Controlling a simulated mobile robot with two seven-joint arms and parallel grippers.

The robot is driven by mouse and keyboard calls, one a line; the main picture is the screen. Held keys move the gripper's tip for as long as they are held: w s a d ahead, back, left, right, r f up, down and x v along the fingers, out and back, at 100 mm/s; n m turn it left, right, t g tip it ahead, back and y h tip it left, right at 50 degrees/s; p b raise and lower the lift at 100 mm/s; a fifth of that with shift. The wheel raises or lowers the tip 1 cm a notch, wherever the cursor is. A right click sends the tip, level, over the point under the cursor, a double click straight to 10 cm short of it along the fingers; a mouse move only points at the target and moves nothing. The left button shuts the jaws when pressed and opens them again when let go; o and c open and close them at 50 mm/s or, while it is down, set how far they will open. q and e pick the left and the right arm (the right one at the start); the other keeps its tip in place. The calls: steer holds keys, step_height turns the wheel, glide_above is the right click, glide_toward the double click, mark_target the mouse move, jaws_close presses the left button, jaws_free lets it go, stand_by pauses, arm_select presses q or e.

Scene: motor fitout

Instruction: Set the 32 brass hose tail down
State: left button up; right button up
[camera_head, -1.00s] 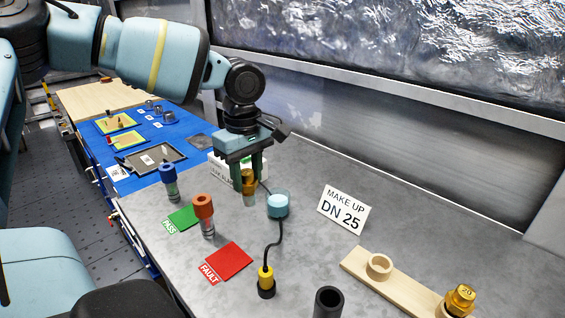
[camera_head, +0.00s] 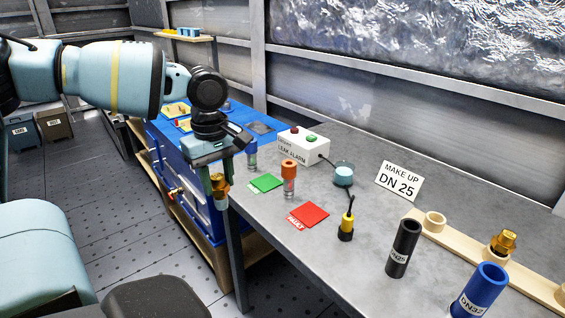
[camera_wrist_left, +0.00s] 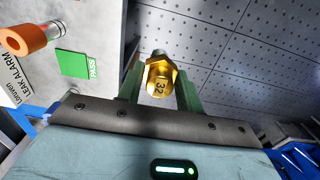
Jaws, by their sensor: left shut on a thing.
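The 32 brass hose tail (camera_head: 220,190) is held between the fingers of my left gripper (camera_head: 213,184), beyond the left edge of the grey bench (camera_head: 340,262). In the left wrist view the hose tail (camera_wrist_left: 159,84) shows a hex face marked 32, with the green fingers on both sides of it. Floor plates show behind it there, and the bench edge lies to its left. My right gripper is not in view.
The bench holds a green PASS card (camera_head: 266,182), a red FAULT card (camera_head: 308,215), an orange-capped fitting (camera_head: 289,172), a leak alarm box (camera_head: 303,146), black (camera_head: 404,246) and blue (camera_head: 478,291) tubes. A wooden rack (camera_head: 462,243) carries another brass fitting (camera_head: 503,242).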

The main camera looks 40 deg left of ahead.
arm_select(q)
steer(key=s+d+f+m, duration=0.3)
steer(key=d+f+m, duration=0.2)
steer(key=d+f, duration=0.2)
steer(key=w+d+r+m, duration=0.1)
steer(key=d+r+m, duration=0.1)
steer(key=d+m, duration=0.4)
steer(key=w+d+r+m, duration=0.1)
steer(key=d+m, duration=0.5)
steer(key=d, duration=0.7)
steer(key=shift+w+d+r, duration=0.25)
steer(key=shift+w+r, duration=0.15)
steer(key=shift+r, duration=0.15)
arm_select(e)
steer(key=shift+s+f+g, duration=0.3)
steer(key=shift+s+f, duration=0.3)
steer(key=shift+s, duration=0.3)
arm_select(q)
steer(key=shift+w, duration=0.1)
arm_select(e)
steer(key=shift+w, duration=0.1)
